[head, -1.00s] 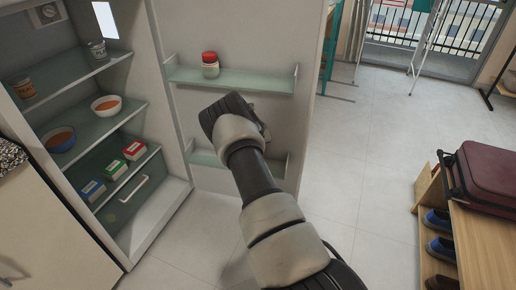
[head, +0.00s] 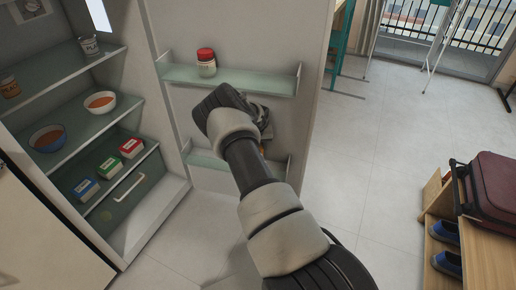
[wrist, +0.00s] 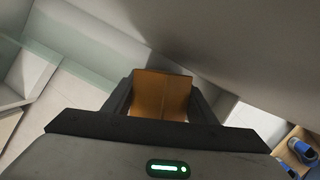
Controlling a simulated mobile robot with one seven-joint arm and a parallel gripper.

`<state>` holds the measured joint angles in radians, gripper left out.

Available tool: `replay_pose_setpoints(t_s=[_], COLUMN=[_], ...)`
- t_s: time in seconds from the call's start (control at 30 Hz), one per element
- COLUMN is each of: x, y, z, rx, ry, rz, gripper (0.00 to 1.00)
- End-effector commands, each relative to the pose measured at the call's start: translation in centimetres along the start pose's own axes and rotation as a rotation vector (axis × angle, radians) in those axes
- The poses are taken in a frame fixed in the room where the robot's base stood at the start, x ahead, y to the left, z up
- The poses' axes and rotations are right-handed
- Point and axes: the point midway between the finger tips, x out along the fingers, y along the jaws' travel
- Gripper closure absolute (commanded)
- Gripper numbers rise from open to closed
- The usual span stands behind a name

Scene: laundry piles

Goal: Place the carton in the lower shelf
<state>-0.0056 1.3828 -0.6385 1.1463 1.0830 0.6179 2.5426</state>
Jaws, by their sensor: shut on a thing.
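The carton (wrist: 162,93) is orange-brown and sits between the two dark fingers of my gripper (wrist: 161,100) in the wrist view. My gripper is shut on it. In the head view my gripper (head: 258,122) is mostly hidden behind my own wrist; only a sliver of orange shows below it. It is in front of the open fridge door, between the upper door shelf and the lower door shelf (head: 207,161). The right part of that lower shelf is partly hidden by my arm. I cannot tell whether the carton touches the shelf.
The upper door shelf (head: 235,78) holds a red-lidded jar (head: 206,63). The fridge at left holds bowls (head: 101,102), cups and small red, green and blue boxes (head: 109,167). A wooden bench (head: 487,240) with a maroon suitcase (head: 495,190) stands at right. The floor between is clear.

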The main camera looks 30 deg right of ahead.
Motion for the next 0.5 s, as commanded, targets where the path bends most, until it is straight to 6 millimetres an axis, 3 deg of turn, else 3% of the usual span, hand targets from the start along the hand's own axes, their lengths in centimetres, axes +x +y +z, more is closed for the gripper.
replay_pose_setpoints(t_s=[0.5], x=[0.53], y=[0.41], z=[0.22], rx=[0.001], ry=[-0.006], rz=[0.000], gripper=[0.89])
